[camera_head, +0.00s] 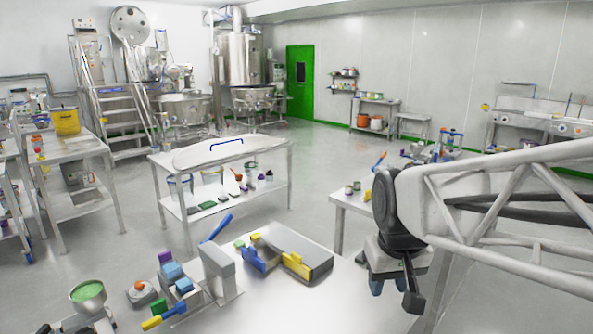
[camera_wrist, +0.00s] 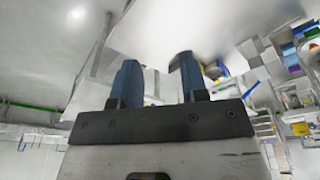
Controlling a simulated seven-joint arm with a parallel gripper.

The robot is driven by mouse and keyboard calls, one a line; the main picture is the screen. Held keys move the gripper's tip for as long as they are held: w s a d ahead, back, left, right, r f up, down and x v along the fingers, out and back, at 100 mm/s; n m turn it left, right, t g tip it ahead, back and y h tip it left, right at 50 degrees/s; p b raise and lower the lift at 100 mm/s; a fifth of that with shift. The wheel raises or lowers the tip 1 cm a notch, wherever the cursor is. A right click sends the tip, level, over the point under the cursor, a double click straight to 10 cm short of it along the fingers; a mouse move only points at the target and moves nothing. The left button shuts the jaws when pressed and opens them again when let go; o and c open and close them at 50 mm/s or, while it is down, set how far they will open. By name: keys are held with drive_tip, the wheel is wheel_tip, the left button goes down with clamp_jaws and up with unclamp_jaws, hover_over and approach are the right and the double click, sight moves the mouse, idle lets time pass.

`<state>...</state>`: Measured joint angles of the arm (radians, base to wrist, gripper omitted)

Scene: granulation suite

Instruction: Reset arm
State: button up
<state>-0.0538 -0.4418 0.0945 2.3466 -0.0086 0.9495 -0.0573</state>
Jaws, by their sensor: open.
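My gripper (camera_head: 387,286) hangs from my arm at the right of the head view, above the right end of the near table (camera_head: 315,300). Its blue fingers point down. In the wrist view, my gripper (camera_wrist: 156,65) shows two blue fingers apart with nothing between them. The gripper is open and empty. It does not visibly touch anything, and its exact height above the table cannot be told.
On the near table are a grey box with blue and yellow blocks (camera_head: 290,252), an upright grey block (camera_head: 217,268) and a green-filled bowl (camera_head: 88,294). A long steel table (camera_head: 222,152) stands behind. Another table (camera_head: 350,199) stands behind my arm.

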drive_tip(key=s+d+f, duration=0.1)
drive_tip(key=s, duration=0.4)
drive_tip(key=s+d+f+m, duration=0.1)
drive_tip(key=s+f, duration=0.1)
drive_tip(key=s, duration=0.4)
drive_tip(key=shift+s+d+f+m, duration=0.15)
drive_tip(key=shift+d+f+m, duration=0.1)
drive_tip(key=shift+f+m, duration=0.05)
